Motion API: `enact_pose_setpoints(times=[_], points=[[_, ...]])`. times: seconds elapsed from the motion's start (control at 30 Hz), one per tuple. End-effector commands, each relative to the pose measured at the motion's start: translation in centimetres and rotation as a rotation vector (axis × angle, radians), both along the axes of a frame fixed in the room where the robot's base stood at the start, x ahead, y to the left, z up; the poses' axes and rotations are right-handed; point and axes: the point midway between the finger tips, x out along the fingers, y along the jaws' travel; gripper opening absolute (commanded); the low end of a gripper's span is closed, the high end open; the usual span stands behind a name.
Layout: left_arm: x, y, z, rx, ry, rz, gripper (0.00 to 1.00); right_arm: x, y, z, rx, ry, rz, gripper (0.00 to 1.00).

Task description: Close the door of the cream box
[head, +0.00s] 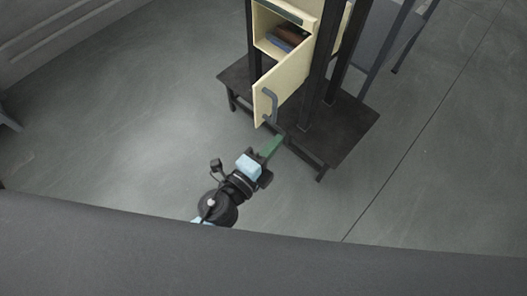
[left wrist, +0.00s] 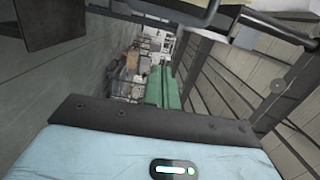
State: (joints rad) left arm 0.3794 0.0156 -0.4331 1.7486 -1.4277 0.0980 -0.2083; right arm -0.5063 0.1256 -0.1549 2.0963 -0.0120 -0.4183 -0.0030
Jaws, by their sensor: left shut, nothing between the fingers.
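The cream box (head: 262,30) stands between dark posts at the top of the head view. Its door (head: 263,105) stands open, swung out toward me, with a grey bar handle (head: 272,104) on its face. My left gripper (head: 276,144) is just below the door's lower free corner in the picture. Its green fingers are together and hold nothing. They also show in the left wrist view (left wrist: 163,88). I cannot tell whether they touch the door or handle. My right gripper is not in view.
Dark and brown items (head: 288,36) lie inside the box's opening. A low dark table (head: 345,135) stands beneath the box. A grey chair-like piece (head: 375,45) is behind at the right. The grey floor (head: 150,110) to the left is clear.

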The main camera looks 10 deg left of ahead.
Motion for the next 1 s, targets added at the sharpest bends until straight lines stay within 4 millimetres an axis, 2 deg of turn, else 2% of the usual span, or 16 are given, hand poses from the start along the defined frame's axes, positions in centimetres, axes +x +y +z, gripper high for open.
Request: enact_pose_setpoints(times=[0.23, 0.4, 0.6, 1.0], points=[[4.0, -2.3, 0.0, 0.000, -0.001, 0.000, 0.00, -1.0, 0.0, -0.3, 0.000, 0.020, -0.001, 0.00], [5.5, -0.2, -0.1, 0.002, 0.000, 0.001, 0.00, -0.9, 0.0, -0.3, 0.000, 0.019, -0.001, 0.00], [6.3, 0.7, -0.1, 0.001, 0.000, 0.000, 0.00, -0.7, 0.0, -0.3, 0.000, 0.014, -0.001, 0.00], [6.4, 0.9, -0.1, 0.000, 0.001, -0.001, 0.00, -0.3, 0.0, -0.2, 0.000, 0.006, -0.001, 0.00]])
